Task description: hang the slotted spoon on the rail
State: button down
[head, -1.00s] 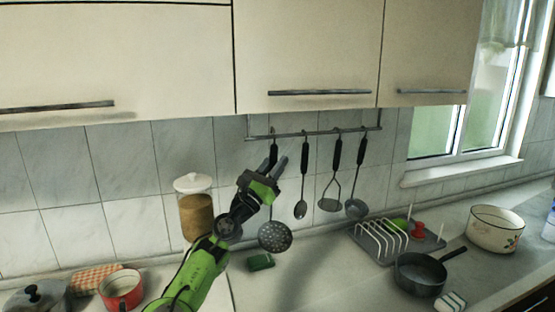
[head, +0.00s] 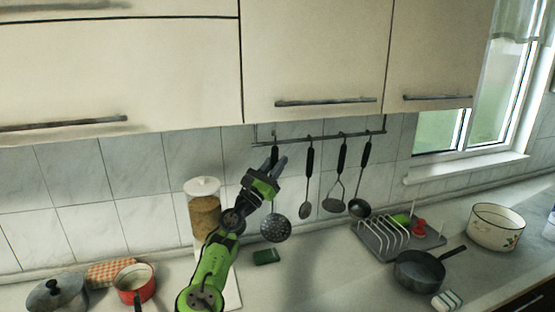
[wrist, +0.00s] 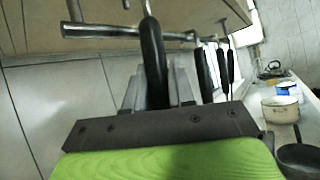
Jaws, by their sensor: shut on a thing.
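The slotted spoon (head: 276,229) hangs down from my gripper (head: 278,166), its round perforated bowl below the jaws. In the wrist view its black handle (wrist: 153,62) stands upright between the fingers of my gripper (wrist: 160,90), which is shut on it. The handle's top reaches the height of the rail (wrist: 110,31). Whether its loop is on a hook cannot be told. In the head view the rail (head: 328,136) runs along the tiled wall under the cabinets, and my gripper is just below its left end.
A spoon (head: 306,209), a masher (head: 334,203) and a ladle (head: 359,208) hang to the right. Cabinets (head: 310,60) are close above. A glass jar (head: 205,215) stands left of my arm. A green sponge (head: 266,257), a dish rack (head: 385,238) and a dark saucepan (head: 419,270) are on the counter.

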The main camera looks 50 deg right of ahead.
jog(key=shift+w+d+f, duration=0.25)
jog(key=shift+w+f, duration=0.2)
jog(key=shift+f, duration=0.15)
jog(key=shift+w+d+f, duration=0.2)
jog(key=shift+w+f, duration=0.25)
jog(key=shift+f, duration=0.15)
jog(key=shift+s, duration=0.1)
jog(key=c, duration=0.9)
grip_release()
